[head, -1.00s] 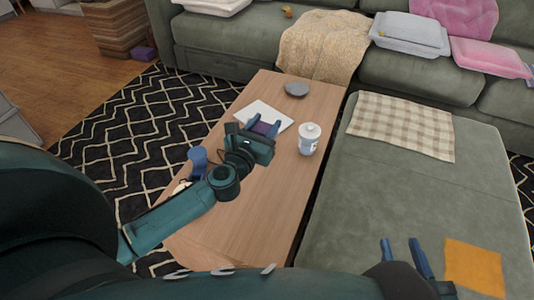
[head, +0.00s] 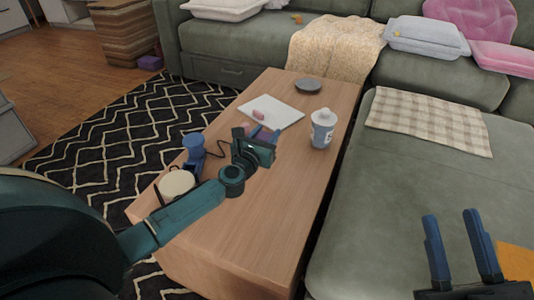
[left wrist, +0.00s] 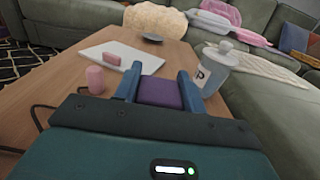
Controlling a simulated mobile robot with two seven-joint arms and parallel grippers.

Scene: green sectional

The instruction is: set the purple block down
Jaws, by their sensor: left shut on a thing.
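The purple block (left wrist: 160,92) is between the blue fingers of my left gripper (left wrist: 159,84) in the left wrist view. My left gripper (head: 266,133) is shut on it above the wooden coffee table (head: 262,225), just in front of the white board (head: 284,112). In the head view the block is largely hidden by the gripper. The gap between block and tabletop cannot be judged. My right gripper (head: 462,247) is open and empty over the green sectional seat (head: 385,190), in front of an orange cloth (head: 517,262).
A pink block (head: 258,115) lies on the white board, and a pink cylinder (left wrist: 95,79) stands near it. A lidded jar (head: 322,130) is to the right, a grey dish (head: 308,86) behind. A blue cup (head: 193,146) and cream round item (head: 175,183) are left. The near tabletop is clear.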

